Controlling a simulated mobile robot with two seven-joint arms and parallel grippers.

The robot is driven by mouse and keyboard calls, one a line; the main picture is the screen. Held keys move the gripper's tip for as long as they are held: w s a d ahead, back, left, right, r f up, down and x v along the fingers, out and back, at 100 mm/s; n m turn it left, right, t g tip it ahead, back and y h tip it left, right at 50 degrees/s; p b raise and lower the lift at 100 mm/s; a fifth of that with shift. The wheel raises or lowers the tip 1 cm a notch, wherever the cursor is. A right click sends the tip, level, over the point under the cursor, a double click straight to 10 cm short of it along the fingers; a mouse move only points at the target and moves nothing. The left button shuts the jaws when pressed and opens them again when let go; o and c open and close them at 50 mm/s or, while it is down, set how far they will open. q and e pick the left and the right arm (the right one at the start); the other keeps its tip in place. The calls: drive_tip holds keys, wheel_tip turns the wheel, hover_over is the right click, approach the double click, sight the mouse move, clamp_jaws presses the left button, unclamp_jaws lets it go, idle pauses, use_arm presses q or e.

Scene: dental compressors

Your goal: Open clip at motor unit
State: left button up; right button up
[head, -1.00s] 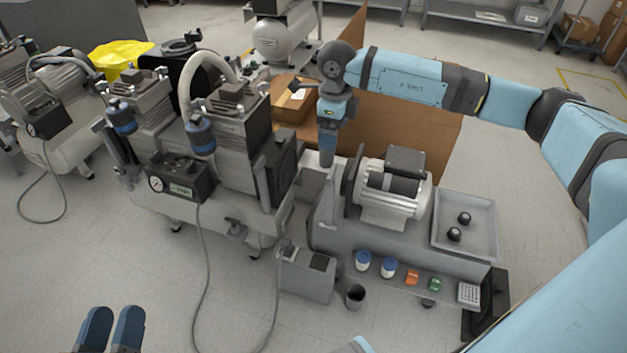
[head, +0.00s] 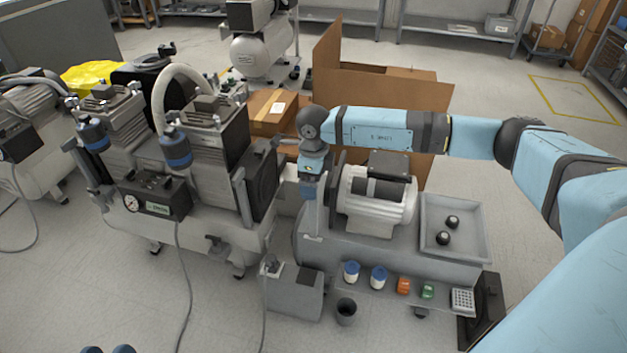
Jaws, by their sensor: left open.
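The motor unit (head: 375,208) is a silver finned motor with a dark box on top, on a grey housing right of centre. My right arm comes in from the right above it. My right gripper (head: 313,222) points down just left of the motor, close to the housing. Its fingers are seen edge-on, so their opening cannot be told. I cannot make out the clip; the gripper hides part of the housing there.
A twin-head compressor (head: 150,213) with a hose stands to the left. A grey tray (head: 468,253) with two black knobs is at the motor's right. Blue-capped jars (head: 378,277) and orange and green pieces line the front shelf. A cardboard panel (head: 330,55) stands behind.

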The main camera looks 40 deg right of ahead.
drive_tip(key=c, duration=0.9)
